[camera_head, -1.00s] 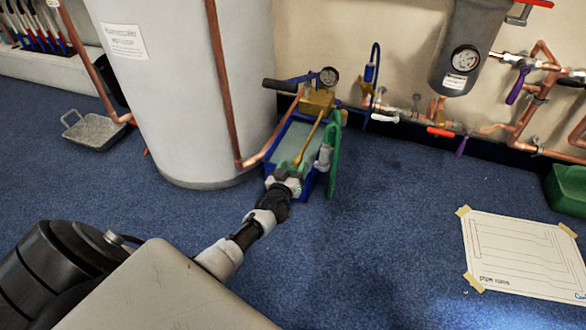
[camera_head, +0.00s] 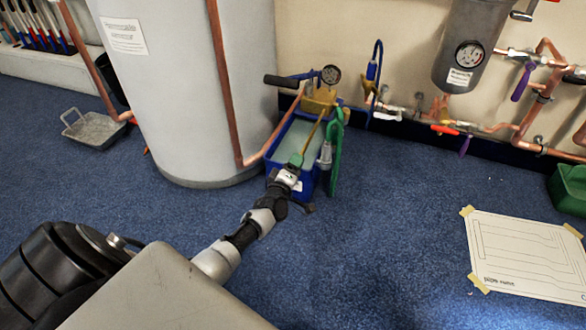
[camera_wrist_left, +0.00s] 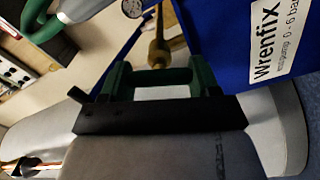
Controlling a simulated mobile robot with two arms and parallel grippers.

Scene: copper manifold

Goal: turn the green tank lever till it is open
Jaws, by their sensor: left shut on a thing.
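The blue test-pump tank (camera_head: 278,164) stands on the floor beside the grey cylinder. A brass stem (camera_head: 312,132) slopes down from its brass block to the green tank lever (camera_head: 297,160) at the near edge. My left gripper (camera_head: 291,172) is shut on the green lever. In the left wrist view the brass stem (camera_wrist_left: 158,50) comes down behind dark green parts between the jaws of my left gripper (camera_wrist_left: 160,82); lever and finger pads are hard to tell apart there. The tank's lettered blue wall (camera_wrist_left: 215,35) is close beside them. My right gripper is not in view.
The tall grey cylinder (camera_head: 180,90) is close on the tank's left. A green hose or handle (camera_head: 336,150) hangs at its right. The pump's black handle (camera_head: 281,81) and gauge (camera_head: 331,75) are above. Blue carpet (camera_head: 400,220) is free to the right; a paper sheet (camera_head: 525,255) lies there.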

